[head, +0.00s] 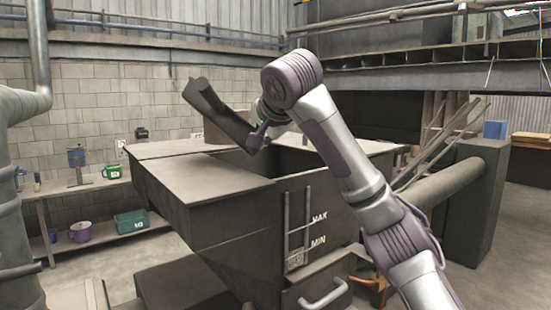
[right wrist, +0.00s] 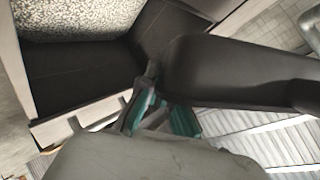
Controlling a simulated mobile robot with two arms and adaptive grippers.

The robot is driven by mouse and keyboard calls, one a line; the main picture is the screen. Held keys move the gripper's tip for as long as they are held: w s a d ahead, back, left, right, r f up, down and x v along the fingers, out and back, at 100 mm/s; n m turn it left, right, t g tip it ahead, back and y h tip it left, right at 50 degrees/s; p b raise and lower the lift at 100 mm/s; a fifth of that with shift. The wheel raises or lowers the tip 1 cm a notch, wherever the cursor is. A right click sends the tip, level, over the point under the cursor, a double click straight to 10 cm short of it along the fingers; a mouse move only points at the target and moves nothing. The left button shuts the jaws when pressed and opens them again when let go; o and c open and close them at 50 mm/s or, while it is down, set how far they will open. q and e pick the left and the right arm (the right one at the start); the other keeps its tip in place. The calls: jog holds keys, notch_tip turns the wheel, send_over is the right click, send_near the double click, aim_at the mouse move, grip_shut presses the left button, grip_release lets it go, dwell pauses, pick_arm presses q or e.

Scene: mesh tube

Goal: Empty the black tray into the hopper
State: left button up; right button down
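The black tray (head: 222,118) is in the air above the hopper, steeply tilted, with its lower end at the right, by my right gripper (head: 264,133). In the right wrist view the teal fingers of my right gripper (right wrist: 163,116) are shut on the edge of the tray (right wrist: 235,72). I cannot tell whether anything lies in the tray, and I see nothing falling. The dark hopper (head: 235,215) stands below, its top partly open. In the wrist view pale speckled grains lie inside the hopper (right wrist: 50,75). My left gripper is not in view.
A flat cover (head: 195,180) lies over the near left of the hopper top. A shelf (head: 75,187) with cans and a green box (head: 131,222) stands at the left wall. A thick pipe (head: 440,190) runs at the right.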

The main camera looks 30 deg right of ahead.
jog(key=shift+s+d+r+m+t+y, duration=0.15)
jog(key=shift+d+r+m+y, duration=0.2)
jog(key=shift+m+y, duration=0.2)
jog(key=shift+d+r+m+t+y, duration=0.2)
jog(key=shift+d+m+y, duration=0.25)
jog(key=shift+y, duration=0.2)
jog(key=shift+s+d+r+m+t+y, duration=0.15)
jog(key=shift+d+r+m+y, duration=0.2)
jog(key=shift+m+y, duration=0.2)
dwell(3.5)
jog(key=shift+d+y+b, duration=0.35)
jog(key=shift+d, duration=0.15)
jog(key=shift+s+d+m, duration=0.1)
jog(key=shift+d+m, duration=0.05)
jog(key=shift+m, duration=0.1)
jog(key=d+m+t+y+b, duration=0.1)
jog(key=d+m+y+b, duration=0.1)
jog(key=b, duration=0.1)
jog(key=shift+s+d+m+t+y+b, duration=0.25)
jog(key=shift+m+t+y+b, duration=0.05)
jog(key=shift+m+t, duration=0.1)
